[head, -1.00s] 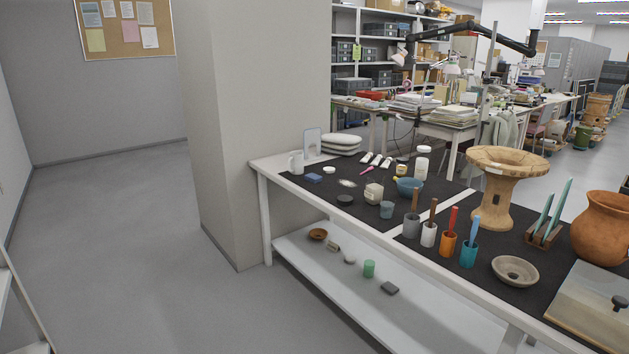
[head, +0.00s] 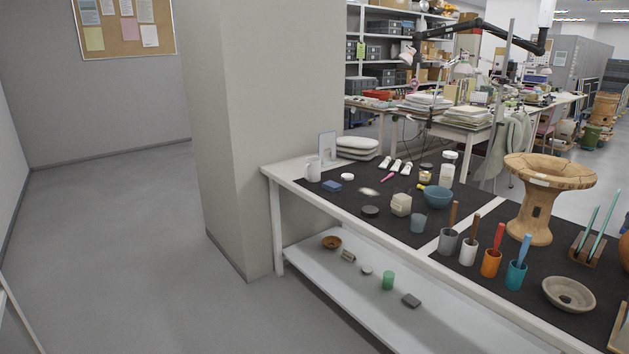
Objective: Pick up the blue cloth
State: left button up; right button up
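A small folded blue piece (head: 332,186), which looks like the blue cloth, lies flat on the dark mat near the left end of the long white table (head: 268,171). It is too small to tell its fabric. Neither of my grippers is in view.
A grey pillar (head: 225,150) stands against the table's left end. A lower shelf (head: 310,262) holds several small items. Cups with tools, a blue bowl (head: 438,196) and a large pedestal vessel (head: 535,205) stand further right. The floor (head: 130,250) at left is clear.

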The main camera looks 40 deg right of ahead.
aim_at(332, 186)
jog(key=z, duration=0.35)
jog(key=i, duration=2.25)
jog(key=z, duration=0.8)
